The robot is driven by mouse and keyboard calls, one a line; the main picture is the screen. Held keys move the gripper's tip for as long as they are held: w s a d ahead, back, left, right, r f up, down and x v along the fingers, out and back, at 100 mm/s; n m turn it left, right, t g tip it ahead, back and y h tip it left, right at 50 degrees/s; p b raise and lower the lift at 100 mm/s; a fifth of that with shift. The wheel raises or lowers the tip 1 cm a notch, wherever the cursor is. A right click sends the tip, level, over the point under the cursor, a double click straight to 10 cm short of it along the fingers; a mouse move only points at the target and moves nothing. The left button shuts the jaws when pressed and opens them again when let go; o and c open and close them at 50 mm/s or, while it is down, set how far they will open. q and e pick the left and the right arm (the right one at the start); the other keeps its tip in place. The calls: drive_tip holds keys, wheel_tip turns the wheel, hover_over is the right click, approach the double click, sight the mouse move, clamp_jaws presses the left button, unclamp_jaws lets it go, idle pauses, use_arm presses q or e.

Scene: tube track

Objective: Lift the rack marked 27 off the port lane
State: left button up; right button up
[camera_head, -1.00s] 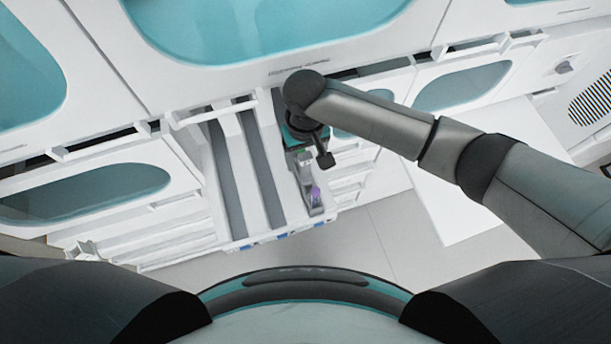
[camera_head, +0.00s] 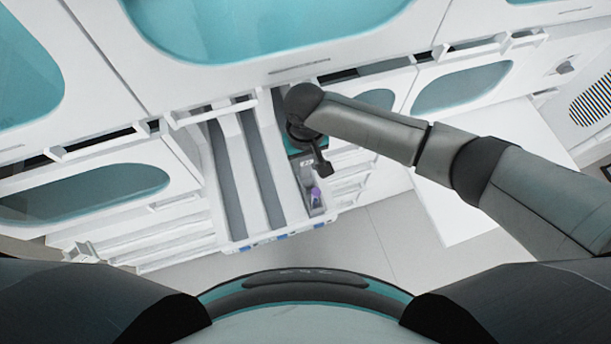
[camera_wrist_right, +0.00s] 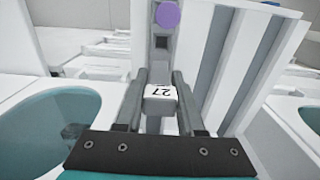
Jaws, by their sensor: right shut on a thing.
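The rack marked 27 (camera_wrist_right: 160,93) shows its white numbered end in the right wrist view, between the two fingers of my right gripper (camera_wrist_right: 160,85). The gripper is shut on it. The purple cap also shows in the wrist view (camera_wrist_right: 167,15). My right gripper (camera_head: 318,168) is partly hidden under its own arm. I cannot tell whether the rack touches the lane floor. My left gripper is not in view.
The track unit (camera_head: 247,165) has two empty grey lanes to the left of the rack. White cabinets with teal windows (camera_head: 270,25) stand close behind. A white panel (camera_head: 455,195) is at right, and open floor (camera_head: 375,235) lies in front.

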clamp_jaws()
drive_tip(key=shift+r, duration=0.1)
